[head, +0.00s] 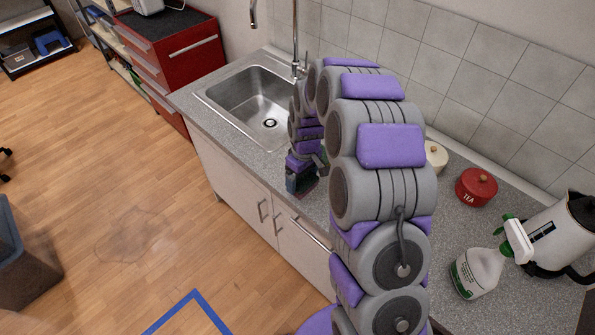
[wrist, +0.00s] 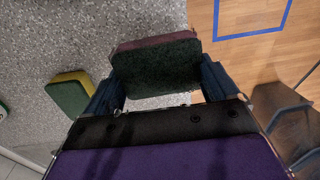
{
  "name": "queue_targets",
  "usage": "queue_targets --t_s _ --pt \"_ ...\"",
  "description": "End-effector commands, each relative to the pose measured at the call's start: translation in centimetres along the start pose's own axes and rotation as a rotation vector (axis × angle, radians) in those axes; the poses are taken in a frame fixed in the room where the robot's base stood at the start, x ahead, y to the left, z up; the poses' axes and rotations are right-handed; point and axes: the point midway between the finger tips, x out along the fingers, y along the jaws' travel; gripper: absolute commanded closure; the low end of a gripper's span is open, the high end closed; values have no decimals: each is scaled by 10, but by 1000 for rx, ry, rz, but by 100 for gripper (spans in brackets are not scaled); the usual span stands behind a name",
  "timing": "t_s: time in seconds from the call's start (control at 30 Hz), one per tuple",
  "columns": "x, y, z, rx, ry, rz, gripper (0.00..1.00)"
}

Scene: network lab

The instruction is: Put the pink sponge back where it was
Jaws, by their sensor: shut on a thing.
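The pink sponge (wrist: 157,66) is held between the two blue fingers of my gripper (wrist: 160,84) in the wrist view. Its dark green scouring side faces the camera, and a dull pink edge shows along the top. In the head view my gripper (head: 300,182) is over the front part of the counter, just right of the sink, and my arm hides much of the area behind it. A second sponge, yellow and green (wrist: 69,94), lies on the speckled counter to the left of my gripper in the wrist view.
The grey counter (head: 226,135) holds a steel sink (head: 250,100) with a tall tap. To the right are a red TEA canister (head: 476,187), a cream canister (head: 436,156), a spray bottle (head: 478,272) and a kettle (head: 560,235). A bin (head: 22,255) stands on the floor.

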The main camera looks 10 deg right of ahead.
Motion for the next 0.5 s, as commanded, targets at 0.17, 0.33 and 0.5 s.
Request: queue_targets --t_s 0.17,0.33,0.5 --pt "3 17 -27 0 2 2 49" --pt "3 28 -43 0 2 2 49" --pt "4 32 -47 0 0 0 49"
